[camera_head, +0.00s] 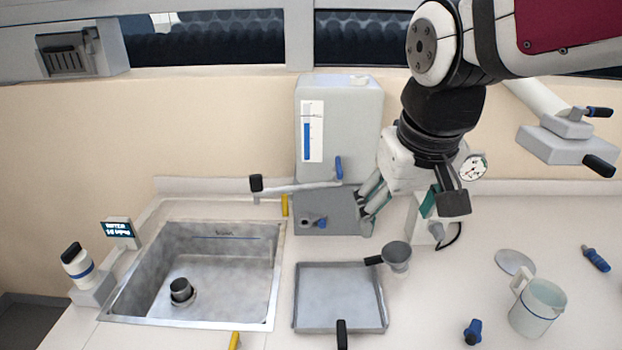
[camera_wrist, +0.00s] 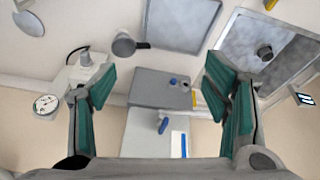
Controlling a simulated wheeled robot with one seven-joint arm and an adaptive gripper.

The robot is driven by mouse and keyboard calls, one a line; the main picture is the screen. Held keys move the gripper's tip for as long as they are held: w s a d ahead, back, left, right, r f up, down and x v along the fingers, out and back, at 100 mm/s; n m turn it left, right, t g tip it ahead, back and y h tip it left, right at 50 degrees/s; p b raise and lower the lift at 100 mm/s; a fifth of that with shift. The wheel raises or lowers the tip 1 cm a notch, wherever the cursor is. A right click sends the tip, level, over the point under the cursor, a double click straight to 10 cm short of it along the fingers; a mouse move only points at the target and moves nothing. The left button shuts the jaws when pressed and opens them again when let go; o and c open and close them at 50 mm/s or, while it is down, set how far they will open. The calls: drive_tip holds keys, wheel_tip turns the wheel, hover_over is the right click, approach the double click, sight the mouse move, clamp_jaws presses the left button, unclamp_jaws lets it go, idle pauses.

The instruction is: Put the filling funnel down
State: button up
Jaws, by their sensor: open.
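The filling funnel (camera_head: 397,257), a small grey cup with a black handle, is on the white counter just right of the shallow metal tray (camera_head: 340,297). Its handle points left to the tray's edge. It also shows in the wrist view (camera_wrist: 124,46), upper left of centre. My gripper (camera_head: 408,205) hangs above and behind the funnel, apart from it. In the wrist view its green-padded fingers (camera_wrist: 162,76) are spread wide with nothing between them. The funnel's underside is hidden.
A grey tank with a blue tap (camera_head: 340,95) stands behind the tray. A sink (camera_head: 215,270) is at left. A dial-gauge device (camera_head: 473,167) is close by my gripper. A jug (camera_head: 538,306), a disc (camera_head: 515,262) and blue-handled tools lie at right.

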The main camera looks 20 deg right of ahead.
drive_tip(key=s+a+n+t+y, duration=0.1)
drive_tip(key=s+a, duration=0.2)
drive_tip(key=s, duration=0.4)
drive_tip(key=shift+s+f+t, duration=0.15)
drive_tip(key=shift+s+t, duration=0.1)
drive_tip(key=shift+t, duration=0.05)
drive_tip(key=shift+d, duration=0.1)
idle(0.3)
